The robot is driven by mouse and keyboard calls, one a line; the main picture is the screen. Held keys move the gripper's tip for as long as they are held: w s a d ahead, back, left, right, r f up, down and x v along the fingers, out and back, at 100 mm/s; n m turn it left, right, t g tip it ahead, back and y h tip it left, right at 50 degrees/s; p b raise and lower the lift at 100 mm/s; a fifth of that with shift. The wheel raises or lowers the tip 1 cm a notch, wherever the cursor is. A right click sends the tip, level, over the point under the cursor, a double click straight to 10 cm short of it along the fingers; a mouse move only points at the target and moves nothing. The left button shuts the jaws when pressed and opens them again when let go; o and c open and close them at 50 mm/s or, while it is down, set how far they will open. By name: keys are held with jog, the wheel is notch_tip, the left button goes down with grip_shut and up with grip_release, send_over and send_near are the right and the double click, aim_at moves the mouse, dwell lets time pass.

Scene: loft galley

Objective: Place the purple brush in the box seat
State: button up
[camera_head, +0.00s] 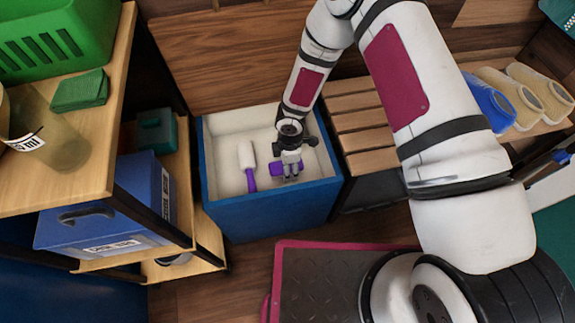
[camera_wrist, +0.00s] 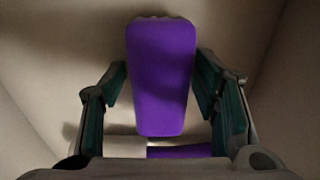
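The box seat (camera_head: 265,213) is an open blue box with a pale inside, its lid raised behind it. My gripper (camera_head: 290,172) reaches down into it. The purple brush (camera_wrist: 161,78) is inside the box, between my two fingers in the wrist view; it also shows in the head view (camera_head: 277,168), partly hidden by my gripper. A narrow gap shows between the brush and each finger, so my gripper (camera_wrist: 161,88) looks open around it. Whether the brush touches the box floor is hard to tell.
A white roller with a purple handle (camera_head: 248,160) lies in the box to the left of my gripper. A shelf (camera_head: 120,50) stands at left with a blue bin (camera_head: 100,215) and a green crate (camera_head: 55,40). A slatted bench (camera_head: 365,125) adjoins the box at right.

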jog(key=shift+r, duration=0.1)
notch_tip(320, 180, up, 12)
jog(key=p, duration=0.5)
jog(key=shift+w+d, duration=0.2)
jog(key=shift+r, duration=0.1)
jog(key=w+d+r+m+t+h, duration=0.1)
jog(key=w+d+r+m+h, duration=0.2)
jog(key=d+r, duration=0.5)
jog(key=s+d+r+m, duration=0.2)
jog(key=d+r+m, duration=0.15)
jog(key=r, duration=0.45)
jog(key=s+d+r+m+h, duration=0.15)
jog(key=d+r, duration=0.25)
jog(key=r, duration=0.4)
jog(key=s+d+r+m+y, duration=0.1)
jog(key=s+d+r+m, duration=0.2)
jog(key=r, duration=0.5)
jog(key=s+d+r+m, duration=0.5)
jog(key=s+r, duration=0.3)
jog(key=s, duration=0.2)
jog(key=s+a+r+m+y, duration=0.1)
jog(key=s+m, duration=0.1)
jog(key=s, duration=0.5)
jog(key=s+a+r+m+y, duration=0.1)
jog(key=s+m+y, duration=0.1)
jog(key=s, duration=0.6)
jog(key=shift+s+a+r+m, duration=0.3)
jog(key=shift+r+m, duration=0.05)
jog(key=shift+m, duration=0.25)
